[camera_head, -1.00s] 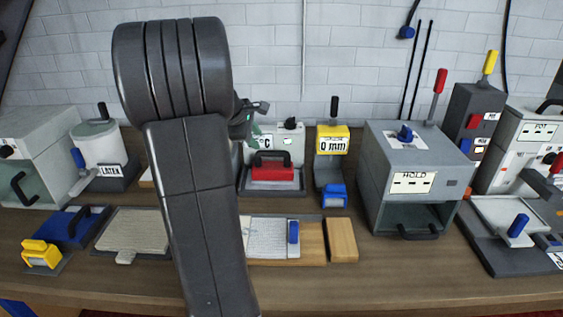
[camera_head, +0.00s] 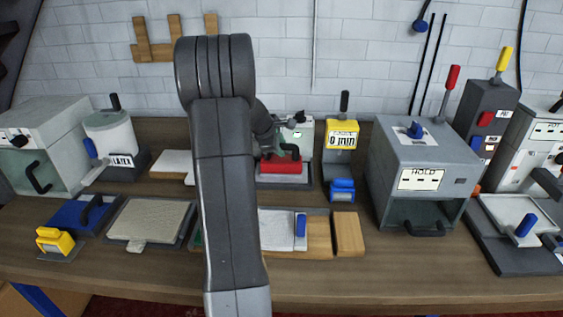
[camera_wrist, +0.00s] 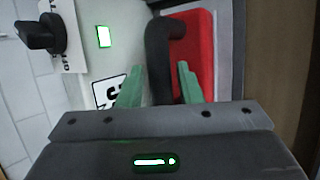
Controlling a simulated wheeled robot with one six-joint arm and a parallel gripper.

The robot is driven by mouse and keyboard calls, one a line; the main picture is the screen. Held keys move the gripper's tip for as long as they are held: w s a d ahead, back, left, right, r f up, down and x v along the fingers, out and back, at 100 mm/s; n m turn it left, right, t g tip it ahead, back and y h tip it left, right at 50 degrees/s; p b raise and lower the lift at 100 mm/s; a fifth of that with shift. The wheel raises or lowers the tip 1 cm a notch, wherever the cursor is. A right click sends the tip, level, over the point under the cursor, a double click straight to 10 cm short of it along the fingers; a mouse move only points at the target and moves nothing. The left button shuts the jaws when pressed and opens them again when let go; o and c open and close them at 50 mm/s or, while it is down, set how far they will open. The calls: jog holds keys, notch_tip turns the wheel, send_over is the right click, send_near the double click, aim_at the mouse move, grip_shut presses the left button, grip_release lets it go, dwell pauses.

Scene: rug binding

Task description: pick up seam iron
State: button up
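The seam iron appears to be the red block with a black handle (camera_head: 283,166), seated on a grey base at the back middle of the bench. In the wrist view its red body (camera_wrist: 200,45) and curved black handle (camera_wrist: 158,45) are close ahead. My gripper (camera_wrist: 160,67) has its two green fingers apart, with the handle in line between them. I cannot tell how deep the handle sits between the fingers, and no grip on it shows.
A grey-white machine with a black knob (camera_wrist: 38,36) stands right beside the iron. A yellow-topped press (camera_head: 341,135) and a grey HOLD box (camera_head: 418,180) stand to the right. A board with a blue handle (camera_head: 301,226) lies in front. The bench's front strip is clear.

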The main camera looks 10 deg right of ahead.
jog(key=shift+w+d+f, duration=0.25)
jog(key=shift+d+f, duration=0.05)
jog(key=shift+f, duration=0.25)
grip_shut()
dwell(1.0)
jog(key=shift+r, duration=0.1)
